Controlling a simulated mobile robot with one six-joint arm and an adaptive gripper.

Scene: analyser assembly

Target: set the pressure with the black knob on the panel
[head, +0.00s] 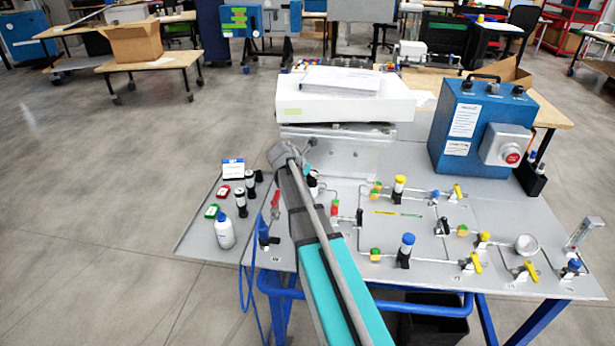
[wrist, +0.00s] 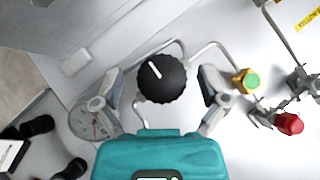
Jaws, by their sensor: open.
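The black knob (wrist: 161,78) is in the upper middle of the wrist view, with a white pointer line aimed to the upper left. My gripper (wrist: 161,84) is open, one finger on each side of the knob, with visible gaps on both sides in this view. Whether the fingertips are level with the knob I cannot tell. A round pressure gauge (wrist: 92,123) is partly behind the left finger; its reading is too small to tell. In the head view my arm covers the knob and gripper over the left part of the panel (head: 345,262).
A green-capped yellow fitting (wrist: 246,81) and a red knob (wrist: 289,123) are right of the right finger, with thin pipes around. A white box (head: 340,104) stands behind; a blue box (head: 480,125) stands back right.

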